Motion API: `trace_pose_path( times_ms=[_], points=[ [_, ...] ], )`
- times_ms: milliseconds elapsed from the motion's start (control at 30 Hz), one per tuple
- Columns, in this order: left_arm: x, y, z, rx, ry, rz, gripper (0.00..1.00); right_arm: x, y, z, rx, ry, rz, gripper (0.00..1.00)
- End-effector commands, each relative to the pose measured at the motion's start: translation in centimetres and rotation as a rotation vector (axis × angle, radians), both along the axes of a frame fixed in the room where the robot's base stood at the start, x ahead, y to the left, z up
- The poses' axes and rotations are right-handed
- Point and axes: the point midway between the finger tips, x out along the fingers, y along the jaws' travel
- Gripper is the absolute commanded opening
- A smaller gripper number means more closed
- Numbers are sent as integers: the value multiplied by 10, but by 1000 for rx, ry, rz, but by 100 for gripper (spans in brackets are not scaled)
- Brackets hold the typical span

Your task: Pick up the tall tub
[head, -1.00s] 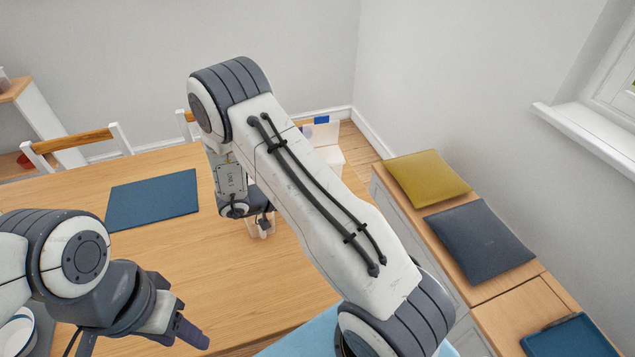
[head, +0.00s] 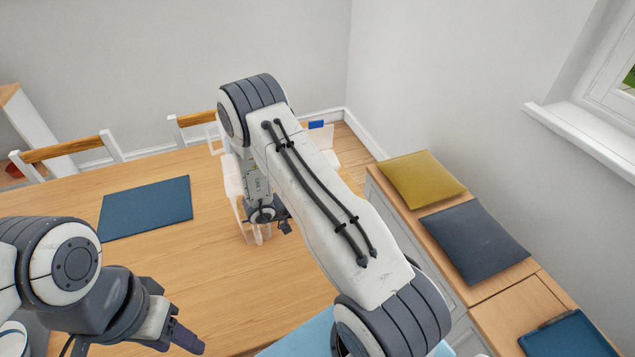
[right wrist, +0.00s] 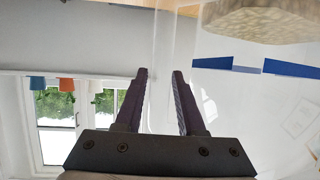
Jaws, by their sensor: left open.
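A tall translucent tub (head: 232,182) stands on the wooden table in the head view, largely hidden behind my right arm. I take it to be the tall tub. In the right wrist view my right gripper (right wrist: 160,74) has its two dark fingers apart. A clear, see-through wall (right wrist: 163,50) shows between and beyond the fingertips; I cannot tell whether they touch it. In the head view the right fingers are hidden or too small to read. My left gripper (head: 183,338) is at the lower left, above the table's near part, open, with nothing seen in it.
A dark blue mat (head: 146,207) lies on the table (head: 200,265). Chairs (head: 66,150) stand behind it. A whitish box with a blue label (head: 318,125) is behind my right arm. A low cabinet with yellow (head: 421,180) and grey (head: 474,243) cushions is at the right.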

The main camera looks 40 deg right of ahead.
Motion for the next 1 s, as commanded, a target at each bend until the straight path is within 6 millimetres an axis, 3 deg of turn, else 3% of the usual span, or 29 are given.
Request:
trace_pose_path(
  times_ms=[200, 233, 300, 333, 1000],
  points=[
    [0, 0, 0, 0, 0, 0, 50, 0, -1, -1, 1, 0, 0, 38],
    [0, 0, 0, 0, 0, 0, 50, 0, -2, -1, 1, 0, 0, 34],
    [0, 0, 0, 0, 0, 0, 50, 0, -1, -1, 1, 0, 0, 8],
    [0, 0, 0, 0, 0, 0, 50, 0, -1, -1, 1, -1, 1, 0],
    [0, 0, 0, 0, 0, 0, 50, 0, -1, -1, 0, 0, 1, 0]
  ],
)
